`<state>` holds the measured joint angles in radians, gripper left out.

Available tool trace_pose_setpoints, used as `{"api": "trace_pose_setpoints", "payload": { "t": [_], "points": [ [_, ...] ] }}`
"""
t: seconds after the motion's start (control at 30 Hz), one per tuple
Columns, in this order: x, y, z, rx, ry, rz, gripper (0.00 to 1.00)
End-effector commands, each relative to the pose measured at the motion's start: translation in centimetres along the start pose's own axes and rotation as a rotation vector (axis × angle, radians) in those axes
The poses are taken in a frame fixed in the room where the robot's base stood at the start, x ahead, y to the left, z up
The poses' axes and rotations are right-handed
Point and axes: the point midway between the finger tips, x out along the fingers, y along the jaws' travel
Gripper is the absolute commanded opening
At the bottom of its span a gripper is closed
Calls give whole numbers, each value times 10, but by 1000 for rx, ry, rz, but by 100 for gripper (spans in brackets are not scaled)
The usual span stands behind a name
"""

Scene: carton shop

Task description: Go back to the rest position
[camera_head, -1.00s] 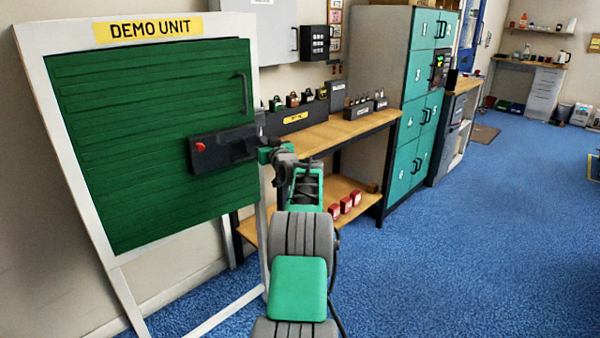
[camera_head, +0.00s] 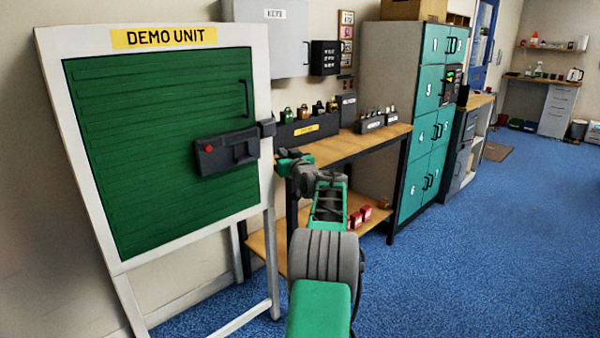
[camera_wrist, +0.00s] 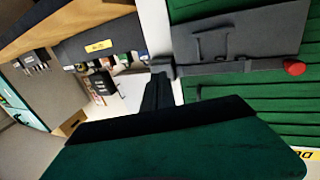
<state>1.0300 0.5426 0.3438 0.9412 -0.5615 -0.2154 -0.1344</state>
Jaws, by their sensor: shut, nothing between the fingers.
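My gripper (camera_head: 284,154) is shut and empty. In the head view it is just right of the demo unit's white frame (camera_head: 262,185). My arm stretches forward from the bottom of the picture. The green slatted door (camera_head: 150,180) sits in the frame, with a dark latch box (camera_head: 226,152) bearing a red button. A small dark block (camera_head: 267,128) sits at the frame's right edge, level with the box. In the wrist view my fingers (camera_wrist: 157,88) are together, and the latch box (camera_wrist: 240,35) is at upper right. They look apart from it, though depth is hard to judge.
A wooden workbench (camera_head: 345,146) with padlocks and dark trays stands behind my gripper. Red blocks (camera_head: 360,217) are on its lower shelf. Teal lockers (camera_head: 425,130) stand farther right. The blue floor (camera_head: 480,250) to the right is open.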

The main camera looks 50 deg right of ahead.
Motion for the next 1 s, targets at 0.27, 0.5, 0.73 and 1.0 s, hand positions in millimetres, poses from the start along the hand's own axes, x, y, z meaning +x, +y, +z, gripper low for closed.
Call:
{"api": "trace_pose_setpoints", "payload": {
  "t": [0.27, 0.5, 0.73, 1.0],
  "points": [
    [-60, 23, -4, -1, 3, 2, 0],
    [-68, 14, -7, -2, -9, -12, 0],
    [-74, -137, -17, -8, -244, -146, 0],
    [-201, -336, 5, -78, -666, -322, 0]
  ]
}}
